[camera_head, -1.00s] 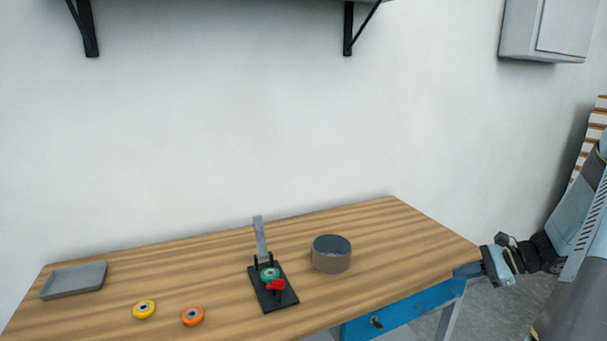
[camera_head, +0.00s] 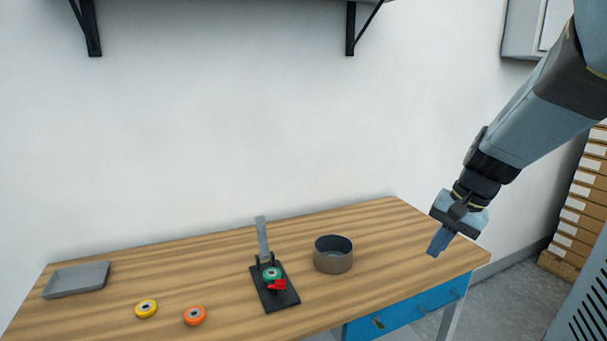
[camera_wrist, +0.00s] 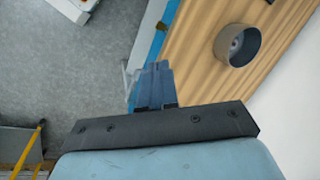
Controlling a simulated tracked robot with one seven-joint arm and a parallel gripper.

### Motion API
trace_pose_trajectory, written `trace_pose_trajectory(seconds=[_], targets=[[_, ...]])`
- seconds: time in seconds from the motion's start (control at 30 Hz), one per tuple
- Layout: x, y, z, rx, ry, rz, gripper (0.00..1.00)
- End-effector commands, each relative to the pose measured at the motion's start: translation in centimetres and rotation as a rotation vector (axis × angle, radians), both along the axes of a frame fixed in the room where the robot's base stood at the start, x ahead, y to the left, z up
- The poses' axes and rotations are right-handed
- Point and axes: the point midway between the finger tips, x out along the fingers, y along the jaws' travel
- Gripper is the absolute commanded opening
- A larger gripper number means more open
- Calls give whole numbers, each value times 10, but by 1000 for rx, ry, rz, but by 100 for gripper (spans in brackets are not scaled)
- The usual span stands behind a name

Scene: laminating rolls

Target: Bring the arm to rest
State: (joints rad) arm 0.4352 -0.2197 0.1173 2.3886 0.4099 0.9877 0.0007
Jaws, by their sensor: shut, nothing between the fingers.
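My gripper (camera_head: 437,247) is over the right end of the wooden table (camera_head: 400,225) in the head view, pointing down and to the left. Its fingers are together with nothing between them. In the wrist view my gripper (camera_wrist: 155,72) shows near the table's blue front edge, with the grey floor to the left. My arm reaches in from the upper right of the head view.
A round grey bowl (camera_head: 333,256) stands left of my gripper. A black clamp fixture (camera_head: 275,287) holds a green roll (camera_head: 271,274). Orange (camera_head: 194,316) and yellow (camera_head: 146,309) rolls and a grey tray (camera_head: 77,279) lie further left.

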Motion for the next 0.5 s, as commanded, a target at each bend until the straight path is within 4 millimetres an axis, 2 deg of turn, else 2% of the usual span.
trace_pose_trajectory(seconds=[0.2, 0.5], targets=[[-29, 19, 31, -147, -114, 150, 0], [-71, 34, 67, -323, -288, 333, 0]])
